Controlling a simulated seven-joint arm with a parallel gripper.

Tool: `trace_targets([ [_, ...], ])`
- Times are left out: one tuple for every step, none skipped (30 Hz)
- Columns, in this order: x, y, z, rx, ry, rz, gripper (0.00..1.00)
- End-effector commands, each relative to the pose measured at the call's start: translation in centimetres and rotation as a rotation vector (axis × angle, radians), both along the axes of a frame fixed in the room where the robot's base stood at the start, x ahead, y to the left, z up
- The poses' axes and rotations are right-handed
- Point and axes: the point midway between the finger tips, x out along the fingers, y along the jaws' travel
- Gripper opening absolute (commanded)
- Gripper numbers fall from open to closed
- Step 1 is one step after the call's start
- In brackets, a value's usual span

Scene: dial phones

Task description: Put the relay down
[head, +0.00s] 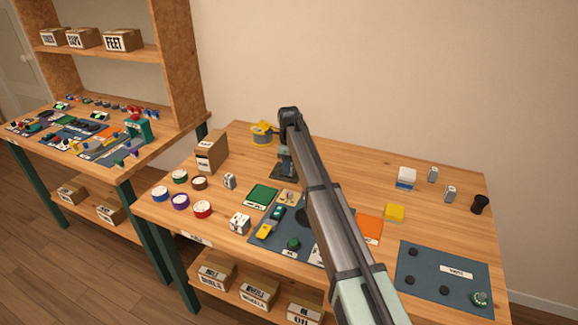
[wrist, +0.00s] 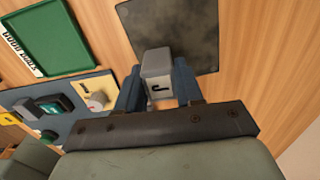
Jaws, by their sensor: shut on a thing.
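The relay (wrist: 157,68) is a small light-grey block with a black hook-shaped mark, seen in the wrist view. My gripper (wrist: 157,85) is shut on it, with one blue finger on each side. The relay is in front of a dark square plate (wrist: 178,25) in that view; I cannot tell whether it touches the plate. In the head view my gripper (head: 286,164) points down over the same dark plate (head: 280,176), near the back of the table. The relay cannot be made out there.
A green board (head: 262,196) and a blue-grey mat (head: 262,240) with parts lie in front. A cardboard box (head: 211,152) and a yellow item (head: 262,133) stand to the left. Bare table (head: 350,170) lies to the right, before several small items.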

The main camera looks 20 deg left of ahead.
Motion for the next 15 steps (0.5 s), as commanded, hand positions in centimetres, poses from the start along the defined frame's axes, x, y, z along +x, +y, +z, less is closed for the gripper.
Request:
trace_targets([
  [0.00, 0.00, -0.01, 0.000, 0.000, 0.000, 0.03],
  [0.00, 0.00, -0.05, 0.000, 0.000, 0.000, 0.03],
  [0.00, 0.00, -0.14, 0.000, 0.000, 0.000, 0.03],
  [0.00, 0.00, -0.22, 0.000, 0.000, 0.000, 0.03],
  [0.00, 0.00, -0.29, 0.000, 0.000, 0.000, 0.03],
  [0.01, 0.00, -0.29, 0.000, 0.000, 0.000, 0.39],
  [0.01, 0.00, -0.28, 0.000, 0.000, 0.000, 0.42],
  [0.01, 0.00, -0.27, 0.000, 0.000, 0.000, 0.45],
  [0.00, 0.00, -0.27, 0.000, 0.000, 0.000, 0.49],
  [0.00, 0.00, -0.27, 0.000, 0.000, 0.000, 0.51],
  [0.00, 0.00, -0.27, 0.000, 0.000, 0.000, 0.54],
  [0.00, 0.00, -0.27, 0.000, 0.000, 0.000, 0.58],
  [0.00, 0.00, -0.27, 0.000, 0.000, 0.000, 0.61],
  [0.00, 0.00, -0.27, 0.000, 0.000, 0.000, 0.62],
  [0.00, 0.00, -0.27, 0.000, 0.000, 0.000, 0.62],
])
